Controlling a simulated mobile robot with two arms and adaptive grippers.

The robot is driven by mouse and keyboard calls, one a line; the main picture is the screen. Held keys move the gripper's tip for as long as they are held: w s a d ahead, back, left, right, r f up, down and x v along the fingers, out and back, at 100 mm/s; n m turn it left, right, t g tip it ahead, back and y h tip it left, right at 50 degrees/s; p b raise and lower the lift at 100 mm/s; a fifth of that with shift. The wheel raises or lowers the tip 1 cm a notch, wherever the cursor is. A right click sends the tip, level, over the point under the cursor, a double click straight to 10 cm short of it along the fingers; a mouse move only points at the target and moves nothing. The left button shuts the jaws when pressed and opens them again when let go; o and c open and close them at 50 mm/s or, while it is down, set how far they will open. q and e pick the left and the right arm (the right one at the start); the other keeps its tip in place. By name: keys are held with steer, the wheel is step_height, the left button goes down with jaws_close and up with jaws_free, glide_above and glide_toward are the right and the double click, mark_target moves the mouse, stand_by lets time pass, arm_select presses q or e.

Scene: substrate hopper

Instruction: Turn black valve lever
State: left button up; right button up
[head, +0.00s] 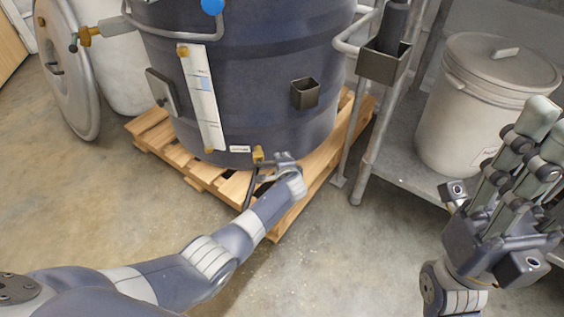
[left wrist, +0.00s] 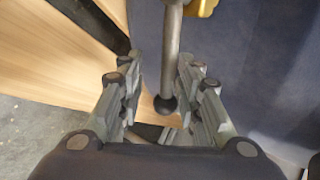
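The valve lever (left wrist: 172,50) shows in the left wrist view as a grey rod with a dark ball (left wrist: 165,104) at its end. It hangs down between the fingers of my left gripper (left wrist: 163,95), which are apart with gaps on both sides. A brass valve part (left wrist: 204,8) shows at the top edge. In the head view my left gripper (head: 284,163) is beside the small brass valve (head: 258,155) low on the blue hopper (head: 250,75); the lever is hard to make out there. My right gripper (head: 550,118) is raised at the right, seemingly empty, its finger gap unclear.
The hopper stands on a wooden pallet (head: 160,135). A metal frame and shelf (head: 400,150) with a lidded white bucket (head: 470,110) stand at the right. A round lid (head: 68,75) leans at the left. The concrete floor in front is clear.

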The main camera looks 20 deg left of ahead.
arm_select(q)
steer(key=shift+r, duration=0.2)
steer(key=v, duration=1.1)
steer(key=shift+s+r, duration=0.15)
steer(key=shift+s, duration=0.15)
steer(key=shift+d, duration=0.15)
stand_by(0.3)
